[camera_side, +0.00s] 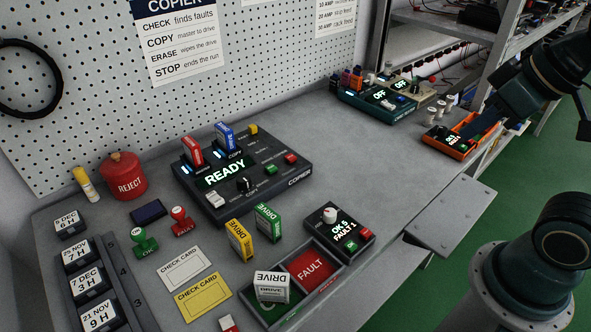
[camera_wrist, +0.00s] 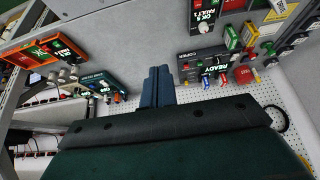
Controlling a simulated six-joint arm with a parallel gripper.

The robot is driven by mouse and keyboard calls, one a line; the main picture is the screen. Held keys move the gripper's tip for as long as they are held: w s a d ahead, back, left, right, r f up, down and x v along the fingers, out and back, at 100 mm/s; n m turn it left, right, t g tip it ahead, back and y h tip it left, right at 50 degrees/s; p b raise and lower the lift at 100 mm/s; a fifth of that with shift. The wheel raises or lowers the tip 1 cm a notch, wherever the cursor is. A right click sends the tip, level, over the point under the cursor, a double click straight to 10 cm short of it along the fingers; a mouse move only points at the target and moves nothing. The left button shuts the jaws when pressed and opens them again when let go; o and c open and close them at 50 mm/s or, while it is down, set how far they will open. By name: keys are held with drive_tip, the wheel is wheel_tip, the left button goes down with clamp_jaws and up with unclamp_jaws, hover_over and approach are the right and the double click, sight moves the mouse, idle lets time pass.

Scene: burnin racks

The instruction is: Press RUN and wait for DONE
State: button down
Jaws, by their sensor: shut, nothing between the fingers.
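The copier (camera_side: 297,178) is a dark console on the bench with a lit READY display (camera_side: 224,173). A red drive (camera_side: 191,152) and a blue drive (camera_side: 225,137) stand in its slots. Its panel has a green button (camera_side: 271,169), a red button (camera_side: 291,158), a black knob and a white switch; I cannot read which is RUN. The copier (camera_wrist: 200,55) also shows right of centre in the wrist view. My gripper (camera_side: 476,134) is near the orange unit at the far right, well away from the copier. Its blue fingers (camera_wrist: 157,86) are shut and empty.
The orange unit (camera_side: 462,147) lies under my gripper. A teal unit (camera_side: 376,108) reading OFF stands at the back. Yellow, green and white drives, a FAULT tray (camera_side: 312,267) and a counter box (camera_side: 339,230) sit in front of the copier. Bare bench lies between copier and orange unit.

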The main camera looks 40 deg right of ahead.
drive_tip(key=n+t+y, duration=0.2)
drive_tip(key=n+t, duration=0.1)
drive_tip(key=n, duration=0.8)
hover_over(275, 169)
wheel_tip(275, 169, down, 10)
drive_tip(key=shift+f, duration=0.15)
drive_tip(key=shift+f, duration=4.25)
